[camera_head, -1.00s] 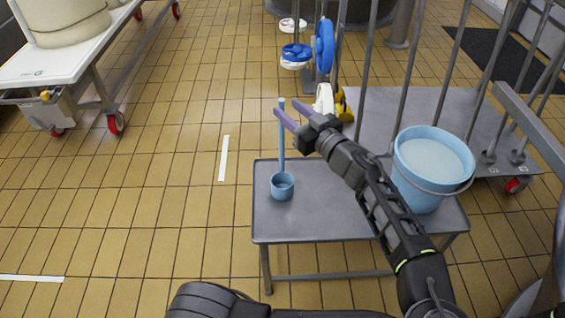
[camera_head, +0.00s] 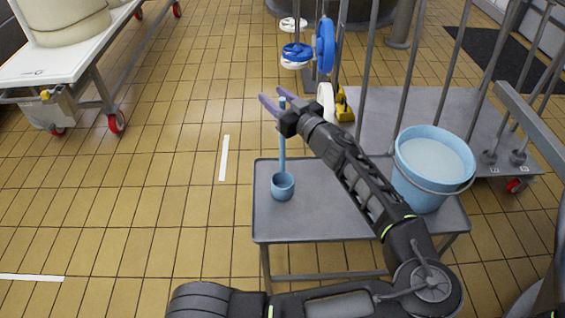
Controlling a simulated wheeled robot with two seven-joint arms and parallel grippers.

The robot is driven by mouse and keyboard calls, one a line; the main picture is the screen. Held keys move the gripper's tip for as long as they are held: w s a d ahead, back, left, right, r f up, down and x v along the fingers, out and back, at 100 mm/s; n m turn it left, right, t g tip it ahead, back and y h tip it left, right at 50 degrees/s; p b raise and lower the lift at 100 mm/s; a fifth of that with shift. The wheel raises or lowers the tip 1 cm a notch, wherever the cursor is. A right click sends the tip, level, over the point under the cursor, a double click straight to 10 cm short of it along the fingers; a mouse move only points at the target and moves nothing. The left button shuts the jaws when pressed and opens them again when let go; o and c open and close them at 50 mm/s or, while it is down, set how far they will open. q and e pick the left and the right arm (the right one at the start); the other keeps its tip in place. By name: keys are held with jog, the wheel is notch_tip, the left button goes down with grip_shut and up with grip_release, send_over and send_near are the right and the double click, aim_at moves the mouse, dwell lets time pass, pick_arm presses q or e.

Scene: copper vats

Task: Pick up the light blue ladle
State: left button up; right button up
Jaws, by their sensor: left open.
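The light blue ladle (camera_head: 282,160) stands on the small grey table, with its cup (camera_head: 283,189) at the table's left side and its thin handle upright. My left gripper (camera_head: 272,95) is open, its purple fingers pointing up-left at the top of the handle. The handle's top shows between the two fingers in the picture. I cannot tell whether they touch it. My right gripper is out of view.
A light blue bucket (camera_head: 432,186) with pale contents stands at the right of the grey table (camera_head: 325,222). Behind are a grey platform with upright bars (camera_head: 385,115) and blue and white wheels (camera_head: 325,45). A white cart (camera_head: 75,60) is at upper left. Floor on the left is free.

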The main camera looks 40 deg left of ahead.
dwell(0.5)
pick_arm(q)
grip_shut()
dwell(0.6)
